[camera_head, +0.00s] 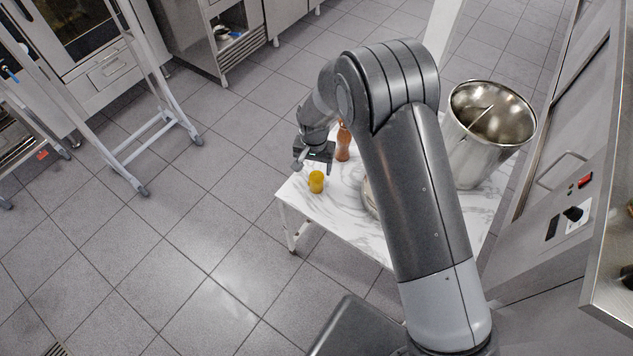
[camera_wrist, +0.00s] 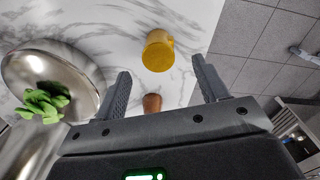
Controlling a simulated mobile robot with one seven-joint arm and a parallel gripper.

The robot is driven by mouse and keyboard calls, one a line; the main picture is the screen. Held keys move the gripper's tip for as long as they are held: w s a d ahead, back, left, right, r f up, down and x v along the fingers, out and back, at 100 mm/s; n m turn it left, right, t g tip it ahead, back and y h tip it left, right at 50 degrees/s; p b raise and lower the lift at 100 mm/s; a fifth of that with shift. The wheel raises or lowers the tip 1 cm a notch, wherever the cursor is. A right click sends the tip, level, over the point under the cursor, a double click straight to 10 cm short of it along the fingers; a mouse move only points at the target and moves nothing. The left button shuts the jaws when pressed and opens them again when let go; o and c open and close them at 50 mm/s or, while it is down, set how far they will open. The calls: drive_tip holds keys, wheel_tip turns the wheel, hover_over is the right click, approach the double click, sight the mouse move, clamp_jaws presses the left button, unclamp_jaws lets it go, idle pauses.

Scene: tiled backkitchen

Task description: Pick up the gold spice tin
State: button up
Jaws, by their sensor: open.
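The gold spice tin (camera_head: 316,182) is a small yellow-gold cylinder on the white marble table, near its left corner. In the wrist view the tin (camera_wrist: 158,51) shows beyond the fingertips, roughly in line with the gap between them. My gripper (camera_wrist: 160,82) is open, with nothing between its fingers. In the head view my gripper (camera_head: 313,165) hangs above the table, just behind the tin and apart from it. My arm hides part of the table.
A brown bottle (camera_head: 343,142) stands close to my gripper; a brown top (camera_wrist: 152,103) shows between the fingers' bases. A metal bowl (camera_wrist: 50,62) with green leaves (camera_wrist: 42,103) lies to one side. A large steel pot (camera_head: 467,150) stands at the right of the marble table (camera_head: 345,215).

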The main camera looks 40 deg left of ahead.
sight(316, 176)
wheel_tip(316, 176, down, 4)
drive_tip(key=shift+f, duration=0.15)
drive_tip(key=shift+w+d+f, duration=0.1)
drive_tip(key=shift+w+f, duration=0.1)
drive_tip(key=shift+f, duration=1.1)
drive_tip(key=shift+w+f, duration=0.15)
drive_tip(key=shift+f, duration=1.15)
drive_tip(key=shift+c, duration=0.4)
drive_tip(key=c, duration=1)
drive_tip(key=shift+r, duration=0.1)
